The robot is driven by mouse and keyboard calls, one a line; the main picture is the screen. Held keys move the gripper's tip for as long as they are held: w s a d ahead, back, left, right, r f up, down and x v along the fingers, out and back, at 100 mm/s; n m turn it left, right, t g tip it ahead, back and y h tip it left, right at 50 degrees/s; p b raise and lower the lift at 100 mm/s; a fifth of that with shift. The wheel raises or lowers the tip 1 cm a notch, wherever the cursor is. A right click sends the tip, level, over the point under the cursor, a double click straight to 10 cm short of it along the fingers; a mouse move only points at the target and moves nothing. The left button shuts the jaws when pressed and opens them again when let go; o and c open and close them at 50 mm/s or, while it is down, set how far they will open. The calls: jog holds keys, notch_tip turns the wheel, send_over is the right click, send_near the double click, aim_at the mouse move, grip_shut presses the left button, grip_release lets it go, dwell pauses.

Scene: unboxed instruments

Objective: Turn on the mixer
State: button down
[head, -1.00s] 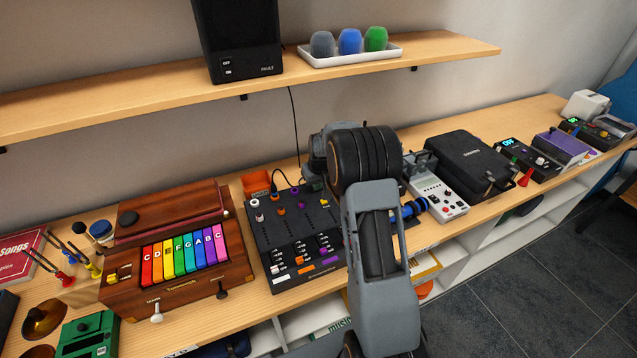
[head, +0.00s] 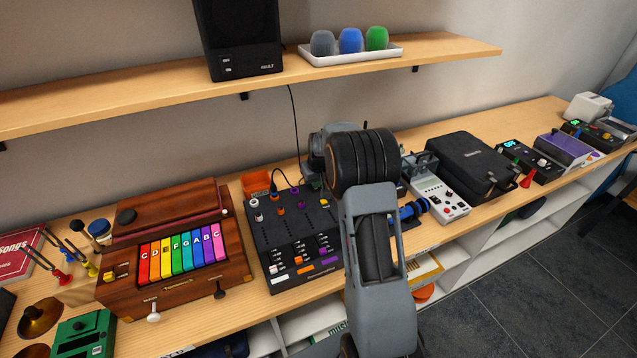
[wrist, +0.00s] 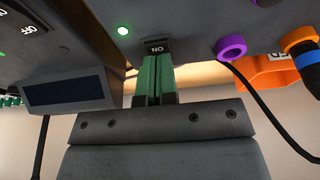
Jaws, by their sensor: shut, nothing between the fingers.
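The mixer (head: 290,240) is a black box with coloured knobs and sliders on the counter, left of my arm in the head view. The wrist view shows a dark surface with a small switch (wrist: 158,46) marked ON and a lit green light (wrist: 122,31) beside it. My gripper (wrist: 156,62) is shut and empty. Its green fingertips are right at the switch and appear to touch it. In the head view my arm hides the fingertips and the switch.
A wooden box with rainbow keys (head: 180,250) stands left of the mixer. A light grey device (head: 440,195) and a black case (head: 470,160) are to the right. An orange bin (head: 257,182) and a cable are behind the mixer. A shelf (head: 440,52) hangs above.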

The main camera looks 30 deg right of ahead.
jog(key=shift+w+r, duration=0.1)
dwell(0.3)
jog(key=shift+r, duration=0.35)
jog(key=p+v, duration=0.1)
jog(key=v, duration=0.1)
jog(key=p+v, duration=0.1)
jog(key=v, duration=0.1)
jog(key=shift+w+r, duration=0.15)
jog(key=shift+w, duration=0.05)
jog(key=s+b+v, duration=0.2)
jog(key=v, duration=0.7)
jog(key=shift+f, duration=0.35)
jog(key=s+a, duration=0.4)
jog(key=s, duration=0.4)
jog(key=s+a+r+t, duration=0.1)
jog(key=s+a, duration=0.4)
jog(key=s, duration=0.3)
jog(key=s+a+r, duration=0.1)
jog(key=s+a, duration=0.3)
jog(key=s, duration=0.4)
jog(key=shift+s+a+r, duration=0.15)
jog(key=shift+s+a, duration=0.1)
jog(key=shift+s, duration=0.15)
